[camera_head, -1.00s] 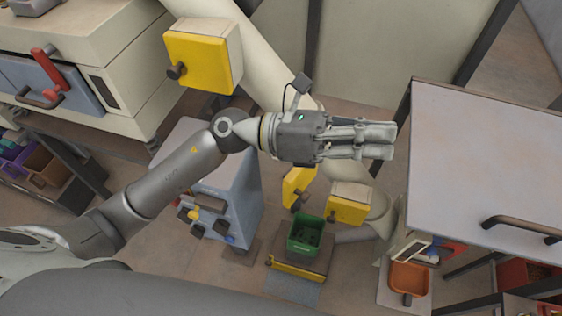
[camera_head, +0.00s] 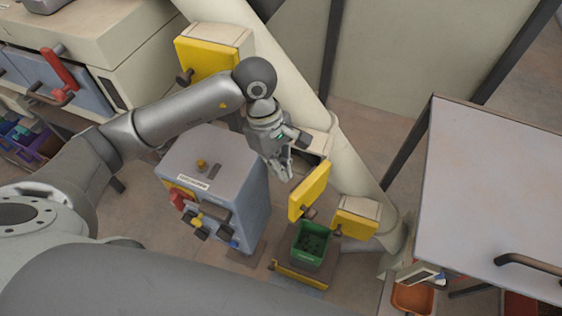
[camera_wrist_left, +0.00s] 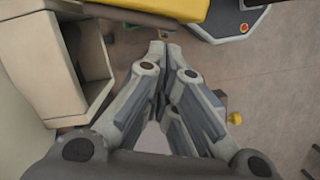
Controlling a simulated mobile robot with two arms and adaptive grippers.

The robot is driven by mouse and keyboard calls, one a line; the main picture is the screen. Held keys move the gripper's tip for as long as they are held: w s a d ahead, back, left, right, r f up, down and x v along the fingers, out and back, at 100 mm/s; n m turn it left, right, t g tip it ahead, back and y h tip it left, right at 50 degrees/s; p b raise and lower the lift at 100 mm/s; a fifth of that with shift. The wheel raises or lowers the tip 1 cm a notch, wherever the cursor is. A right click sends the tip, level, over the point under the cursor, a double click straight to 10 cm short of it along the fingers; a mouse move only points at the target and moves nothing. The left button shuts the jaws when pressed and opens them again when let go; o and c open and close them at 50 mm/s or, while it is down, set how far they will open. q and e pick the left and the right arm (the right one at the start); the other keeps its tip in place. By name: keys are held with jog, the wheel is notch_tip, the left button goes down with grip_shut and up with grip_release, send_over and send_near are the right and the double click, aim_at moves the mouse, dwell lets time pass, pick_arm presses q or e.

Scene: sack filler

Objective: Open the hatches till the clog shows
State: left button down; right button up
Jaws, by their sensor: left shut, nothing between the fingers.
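A cream pipe (camera_head: 285,85) slants down with three yellow hatches. The upper hatch (camera_head: 205,62) lies flat against its box and looks shut. The middle hatch (camera_head: 308,192) stands swung away from its box (camera_head: 317,142), whose side is open; the opening shows grey in the left wrist view (camera_wrist_left: 88,55), and no clog can be made out there. The lower hatch (camera_head: 355,222) looks shut. My left gripper (camera_head: 287,178) is shut and empty, pointing down beside the middle box and its hatch; its fingers (camera_wrist_left: 163,48) show together in the wrist view. My right gripper is out of view.
A blue-grey control cabinet (camera_head: 235,180) with knobs stands close below my left arm. A green bin (camera_head: 312,245) with dark contents sits under the lower hatches. A grey-topped table (camera_head: 490,190) fills the right side. A machine with a red handle (camera_head: 58,68) is at upper left.

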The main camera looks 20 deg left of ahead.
pick_arm(q)
jog(key=p+x, duration=0.1)
jog(key=x, duration=0.6)
